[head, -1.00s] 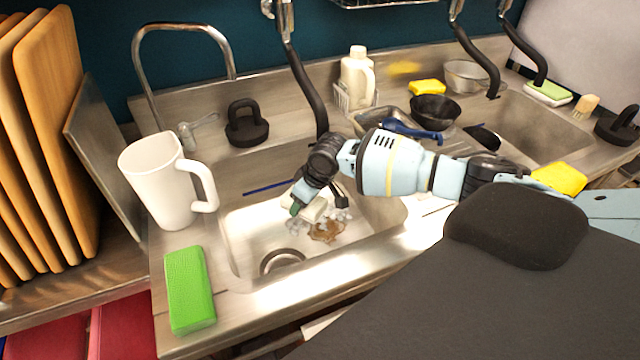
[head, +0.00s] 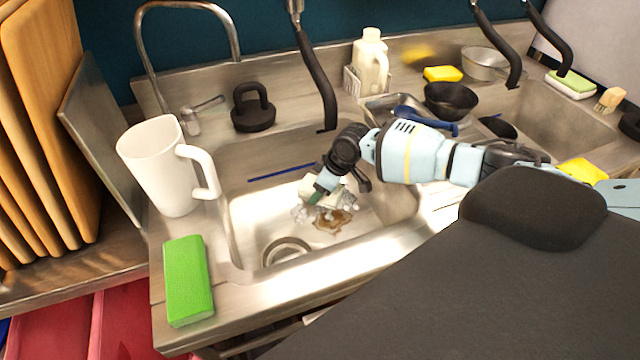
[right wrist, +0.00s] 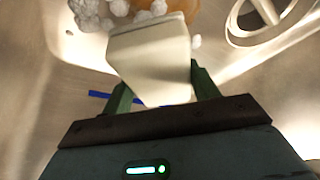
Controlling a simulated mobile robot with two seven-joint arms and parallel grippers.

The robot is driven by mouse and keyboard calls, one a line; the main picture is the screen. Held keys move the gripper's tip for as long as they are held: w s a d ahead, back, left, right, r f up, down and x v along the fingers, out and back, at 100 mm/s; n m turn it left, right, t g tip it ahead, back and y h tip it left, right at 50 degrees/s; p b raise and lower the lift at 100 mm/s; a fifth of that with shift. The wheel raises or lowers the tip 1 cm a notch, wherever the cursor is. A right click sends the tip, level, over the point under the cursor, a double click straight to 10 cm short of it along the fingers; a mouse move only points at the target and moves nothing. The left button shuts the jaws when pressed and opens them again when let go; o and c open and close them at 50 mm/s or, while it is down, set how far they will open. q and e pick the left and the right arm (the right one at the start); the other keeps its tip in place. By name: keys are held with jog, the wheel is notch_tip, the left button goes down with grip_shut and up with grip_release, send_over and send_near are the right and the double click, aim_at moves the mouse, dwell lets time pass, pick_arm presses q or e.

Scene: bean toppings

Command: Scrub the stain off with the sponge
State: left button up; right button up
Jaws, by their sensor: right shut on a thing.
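A brown stain (head: 333,221) lies on the floor of the left sink basin, with whitish suds (head: 300,214) around it. My right gripper (head: 329,190) reaches into this basin from the right. It is shut on a pale cream sponge (right wrist: 152,58), held between its two green fingers. The right wrist view shows the sponge right beside the suds (right wrist: 92,12) and the stain (right wrist: 205,14). I cannot tell whether the sponge touches the basin floor. My left gripper is not in view.
A round drain (head: 287,251) is in front of the stain. A blue stick (head: 282,172) lies at the basin's back. A white mug (head: 160,165) and a green sponge (head: 188,282) stand left of the basin. A black faucet (head: 318,85) hangs above the basin's back.

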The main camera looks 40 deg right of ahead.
jog(key=b, duration=0.2)
send_over(321, 210)
jog(key=shift+f, duration=2.25)
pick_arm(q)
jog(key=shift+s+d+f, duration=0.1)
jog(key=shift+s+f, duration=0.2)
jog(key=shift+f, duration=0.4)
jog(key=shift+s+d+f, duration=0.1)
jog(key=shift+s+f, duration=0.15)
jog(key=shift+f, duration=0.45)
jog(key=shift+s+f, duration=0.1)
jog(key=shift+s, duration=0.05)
pick_arm(e)
jog(key=shift+f, duration=0.4)
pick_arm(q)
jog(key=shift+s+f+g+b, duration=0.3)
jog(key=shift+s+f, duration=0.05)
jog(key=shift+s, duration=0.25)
pick_arm(e)
jog(key=shift+f, duration=0.1)
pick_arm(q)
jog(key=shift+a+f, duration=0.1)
pick_arm(e)
jog(key=shift+f, duration=0.15)
